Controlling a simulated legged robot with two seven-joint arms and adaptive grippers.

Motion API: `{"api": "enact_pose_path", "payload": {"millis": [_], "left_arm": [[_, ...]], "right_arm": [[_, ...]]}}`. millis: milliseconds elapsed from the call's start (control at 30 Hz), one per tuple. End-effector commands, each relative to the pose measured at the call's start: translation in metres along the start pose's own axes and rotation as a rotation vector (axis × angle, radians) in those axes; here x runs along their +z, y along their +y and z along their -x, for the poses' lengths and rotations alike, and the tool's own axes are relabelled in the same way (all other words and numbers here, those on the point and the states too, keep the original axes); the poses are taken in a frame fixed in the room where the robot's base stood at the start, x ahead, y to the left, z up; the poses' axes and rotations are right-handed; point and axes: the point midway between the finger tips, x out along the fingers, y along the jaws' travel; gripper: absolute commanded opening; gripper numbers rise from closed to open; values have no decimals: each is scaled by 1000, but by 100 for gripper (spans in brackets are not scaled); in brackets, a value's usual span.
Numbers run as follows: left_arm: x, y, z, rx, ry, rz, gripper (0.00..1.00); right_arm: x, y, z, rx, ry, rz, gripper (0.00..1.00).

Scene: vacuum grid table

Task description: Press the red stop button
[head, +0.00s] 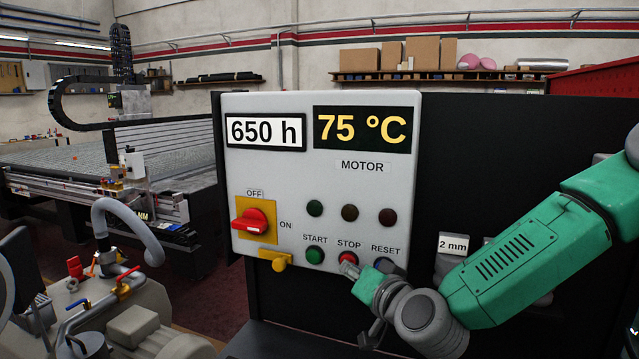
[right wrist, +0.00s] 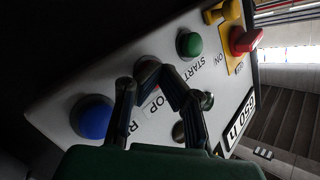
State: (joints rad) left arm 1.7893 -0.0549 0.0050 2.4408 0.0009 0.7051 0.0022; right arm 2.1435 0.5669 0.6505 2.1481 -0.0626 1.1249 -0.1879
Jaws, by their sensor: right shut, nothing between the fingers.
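The red stop button (head: 347,256) sits on the light grey control panel (head: 290,180), under the STOP label, between the green start button (head: 315,255) and the blue reset button (head: 384,264). My right gripper (head: 348,269) is shut and empty, with its tips right at the lower edge of the stop button. In the right wrist view the stop button (right wrist: 147,66) shows dark just beyond the fingertips and is partly covered by them. I cannot tell whether they touch. The blue button also shows there (right wrist: 92,117). My left gripper is not in view.
A red rotary switch (head: 250,221) on a yellow plate and a yellow knob (head: 277,260) are left of the buttons. Three dark lamps are above them. A pump with hoses (head: 120,310) stands at lower left, and a grid table (head: 150,145) behind it.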

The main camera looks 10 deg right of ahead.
Motion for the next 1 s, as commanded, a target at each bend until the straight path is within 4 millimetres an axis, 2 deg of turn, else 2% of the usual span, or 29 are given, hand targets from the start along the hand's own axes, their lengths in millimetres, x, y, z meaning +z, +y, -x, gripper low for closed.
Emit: {"api": "enact_pose_path", "payload": {"millis": [467, 1000], "left_arm": [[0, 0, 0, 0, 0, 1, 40], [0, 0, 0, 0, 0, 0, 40]], "right_arm": [[0, 2, 6, 2, 2, 1, 0], [27, -25, 42, 1, 0, 2, 0]]}}
